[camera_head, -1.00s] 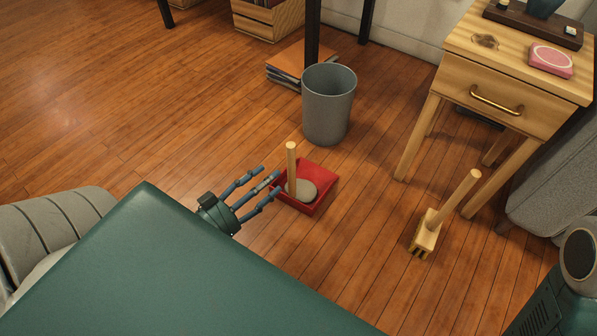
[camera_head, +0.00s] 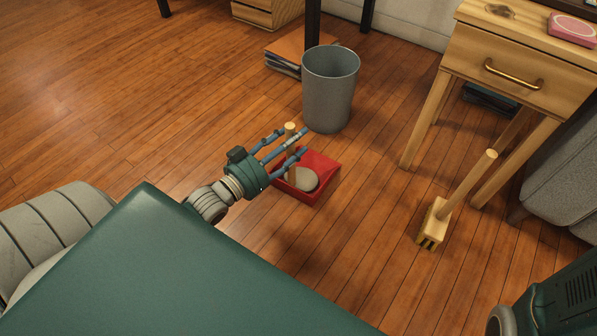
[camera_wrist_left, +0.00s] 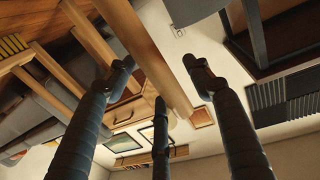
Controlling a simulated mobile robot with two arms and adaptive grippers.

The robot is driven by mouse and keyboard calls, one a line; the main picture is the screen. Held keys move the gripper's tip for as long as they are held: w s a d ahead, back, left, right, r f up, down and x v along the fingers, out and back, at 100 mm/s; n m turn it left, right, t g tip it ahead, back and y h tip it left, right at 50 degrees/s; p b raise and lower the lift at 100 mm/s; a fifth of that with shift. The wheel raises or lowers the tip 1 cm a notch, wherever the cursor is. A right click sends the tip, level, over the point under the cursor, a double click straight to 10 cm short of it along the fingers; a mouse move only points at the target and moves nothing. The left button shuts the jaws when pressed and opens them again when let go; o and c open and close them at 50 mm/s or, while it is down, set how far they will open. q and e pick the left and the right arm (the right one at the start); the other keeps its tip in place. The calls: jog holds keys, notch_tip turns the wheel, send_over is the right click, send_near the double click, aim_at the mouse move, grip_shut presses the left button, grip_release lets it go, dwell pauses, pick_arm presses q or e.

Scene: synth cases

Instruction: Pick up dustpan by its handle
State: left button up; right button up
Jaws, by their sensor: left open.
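The red dustpan (camera_head: 321,163) sits on the wooden floor with a rounded grey-beige thing (camera_head: 302,180) in it. Its light wooden handle (camera_head: 290,127) stands upright at the pan's left side. My left gripper (camera_head: 303,141) is open around the handle, its blue-grey fingers reaching past it and hiding part of it. In the left wrist view a wooden shaft, apparently the handle (camera_wrist_left: 150,45), runs between the spread fingers (camera_wrist_left: 160,78). I cannot tell whether any finger touches it. My right gripper is out of view.
A grey waste bin (camera_head: 330,90) stands just behind the dustpan. A wooden brush (camera_head: 434,222) with a tilted handle is on the floor to the right, near a wooden drawer table (camera_head: 520,75). Books (camera_head: 285,57) lie behind the bin. The floor between dustpan and brush is clear.

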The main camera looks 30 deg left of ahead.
pick_arm(q)
grip_shut()
jog(key=shift+r, duration=0.1)
jog(key=shift+r, duration=0.1)
